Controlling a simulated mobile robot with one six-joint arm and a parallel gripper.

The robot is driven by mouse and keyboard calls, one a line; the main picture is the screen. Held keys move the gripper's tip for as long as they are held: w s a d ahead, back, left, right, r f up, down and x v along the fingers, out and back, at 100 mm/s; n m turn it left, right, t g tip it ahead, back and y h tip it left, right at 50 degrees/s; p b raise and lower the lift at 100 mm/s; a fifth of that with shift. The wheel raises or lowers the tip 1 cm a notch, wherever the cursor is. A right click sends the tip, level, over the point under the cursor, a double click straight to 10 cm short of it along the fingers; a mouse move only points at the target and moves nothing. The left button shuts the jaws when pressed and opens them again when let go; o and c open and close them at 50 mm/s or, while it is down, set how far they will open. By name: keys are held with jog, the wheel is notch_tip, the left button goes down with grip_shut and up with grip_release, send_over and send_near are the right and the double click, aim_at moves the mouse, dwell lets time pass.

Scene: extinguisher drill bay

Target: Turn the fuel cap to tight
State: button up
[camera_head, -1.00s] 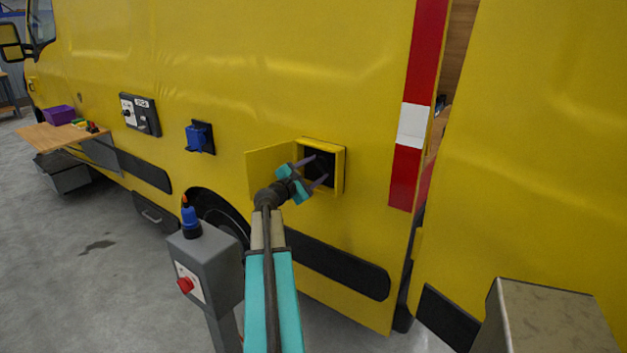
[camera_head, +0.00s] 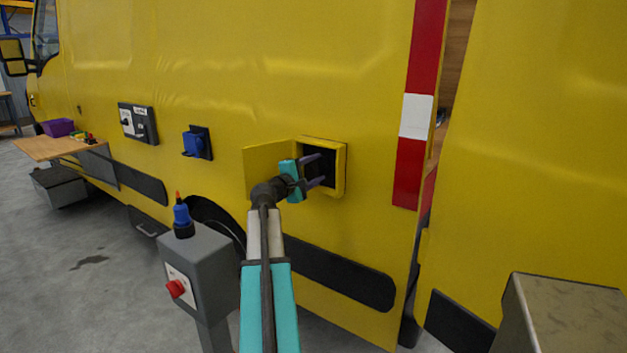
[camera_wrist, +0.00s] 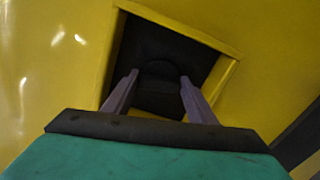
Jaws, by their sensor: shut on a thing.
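The fuel cap (camera_wrist: 158,92) is a dark shape inside a square recess in the yellow vehicle side, best seen in the wrist view. The recess's yellow frame (camera_head: 341,170) and its open flap (camera_head: 264,168) show in the head view. My gripper (camera_head: 318,170) reaches into the recess. In the wrist view its two purple-grey fingers (camera_wrist: 157,98) stand on either side of the cap, shut on it. The cap is very dark, so its turn angle and any marking cannot be made out. In the head view the gripper and shadow hide it.
A blue socket (camera_head: 197,142) and a black panel (camera_head: 138,122) are on the vehicle side. A wooden shelf (camera_head: 45,147) is far left; a metal box (camera_head: 560,315) is at lower right.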

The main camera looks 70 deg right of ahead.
jog(key=shift+w+d+m+b, duration=0.1)
jog(key=shift+w+m+b, duration=0.2)
jog(key=shift+m+b, duration=1.05)
jog(key=shift+r+b, duration=0.15)
jog(key=shift+b, duration=0.3)
jog(key=o, duration=1)
jog(key=shift+o, duration=0.3)
jog(key=shift+s, duration=0.1)
jog(key=shift+f, duration=0.2)
jog(key=shift+a, duration=0.95)
jog(key=v, duration=1.2)
jog(key=shift+w, duration=0.2)
